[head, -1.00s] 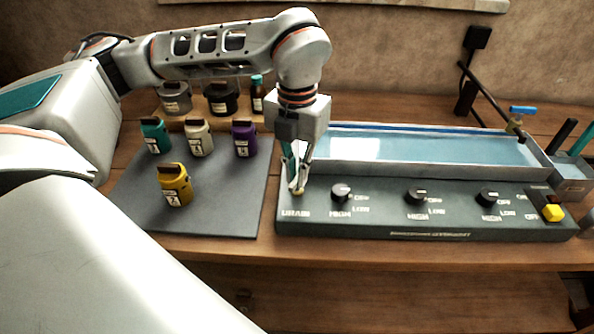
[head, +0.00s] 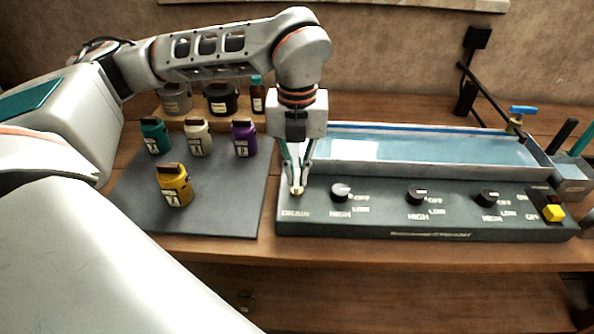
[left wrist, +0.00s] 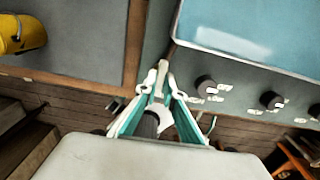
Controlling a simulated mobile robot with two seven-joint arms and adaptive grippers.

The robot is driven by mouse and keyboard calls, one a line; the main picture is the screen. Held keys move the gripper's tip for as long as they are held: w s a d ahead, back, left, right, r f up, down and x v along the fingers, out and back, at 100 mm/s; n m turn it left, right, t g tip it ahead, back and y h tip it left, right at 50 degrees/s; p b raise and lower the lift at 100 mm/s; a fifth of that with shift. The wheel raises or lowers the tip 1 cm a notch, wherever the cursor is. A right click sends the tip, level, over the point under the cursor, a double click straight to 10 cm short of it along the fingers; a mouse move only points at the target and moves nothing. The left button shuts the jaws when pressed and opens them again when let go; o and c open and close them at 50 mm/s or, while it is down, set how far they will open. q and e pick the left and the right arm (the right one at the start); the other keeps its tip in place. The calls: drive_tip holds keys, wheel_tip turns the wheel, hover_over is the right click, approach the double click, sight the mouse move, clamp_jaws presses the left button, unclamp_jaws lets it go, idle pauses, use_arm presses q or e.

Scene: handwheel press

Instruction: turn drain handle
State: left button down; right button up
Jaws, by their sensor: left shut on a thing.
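The drain handle (head: 297,191) is a small pale knob at the left end of the dark control panel, above the printed drain label. My left gripper (head: 298,187) points down at it, with its fingertips closed around it. The fingers cover most of the handle, so its exact angle is hard to tell. In the left wrist view, the fingers of my left gripper (left wrist: 162,85) come together on a pale, narrow piece at the panel's left end. My right gripper is not in view.
The control panel (head: 420,236) carries several black knobs and a yellow button (head: 553,213). Behind it is a shallow water tray (head: 420,150). A yellow bottle (head: 174,187) and other bottles stand on a grey mat (head: 225,215) to the left.

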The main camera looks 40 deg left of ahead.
sight(297, 178)
use_arm(q)
drive_tip(key=shift+w+r, duration=0.1)
drive_tip(key=c, duration=2.2)
unclamp_jaws()
drive_tip(key=shift+o, duration=0.2)
wheel_tip(297, 178, up, 12)
